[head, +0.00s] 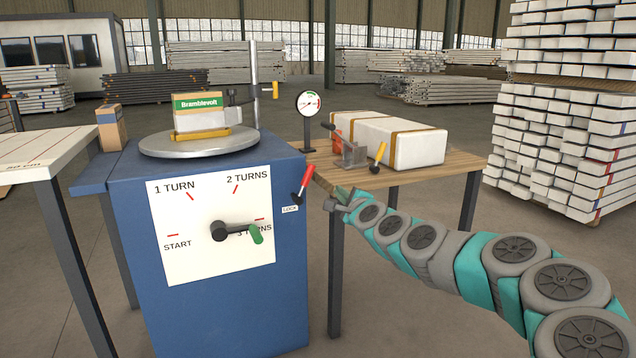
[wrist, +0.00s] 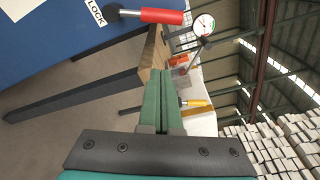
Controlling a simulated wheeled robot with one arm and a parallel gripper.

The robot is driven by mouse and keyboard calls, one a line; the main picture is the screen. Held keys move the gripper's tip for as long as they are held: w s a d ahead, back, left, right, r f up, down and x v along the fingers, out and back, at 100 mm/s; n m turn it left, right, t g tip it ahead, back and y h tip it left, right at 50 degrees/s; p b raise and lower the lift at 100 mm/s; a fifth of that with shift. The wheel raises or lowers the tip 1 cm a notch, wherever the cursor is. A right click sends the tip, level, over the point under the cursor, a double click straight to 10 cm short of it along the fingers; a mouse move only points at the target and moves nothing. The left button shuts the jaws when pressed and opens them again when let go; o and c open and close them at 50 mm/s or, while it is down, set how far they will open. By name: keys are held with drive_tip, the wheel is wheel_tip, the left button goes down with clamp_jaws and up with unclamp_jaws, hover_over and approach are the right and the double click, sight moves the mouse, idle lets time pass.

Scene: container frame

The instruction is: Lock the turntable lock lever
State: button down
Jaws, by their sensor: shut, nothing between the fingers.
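The lock lever (head: 305,180) has a red grip on a black pivot at the right edge of the blue turntable cabinet (head: 130,230). In the head view its grip tilts up and slightly right, above the LOCK label (head: 290,209). In the wrist view the red grip (wrist: 163,17) lies near the top, beside the label (wrist: 96,13). My gripper (head: 319,180) is just right of the lever in the head view. Its green fingers (wrist: 161,75) are shut together and empty, apart from the lever in the wrist view.
The crank with a green handle (head: 257,234) points to 3 TURNS on the dial. The round turntable (head: 200,147) carries a Bramblevolt box (head: 199,112). A wooden table (head: 455,162) behind my gripper holds a gauge (head: 308,104), a clamp with a yellow handle (head: 378,157) and a white package (head: 415,148).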

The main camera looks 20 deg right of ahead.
sight(305, 182)
idle(0.3)
drive_tip(key=shift+w+d+b, duration=0.55)
drive_tip(key=shift+w, duration=4.4)
drive_tip(key=a, duration=0.2)
drive_tip(key=a+r, duration=0.1)
drive_tip(key=shift+s+a+p, duration=0.3)
drive_tip(key=shift+s+p, duration=0.1)
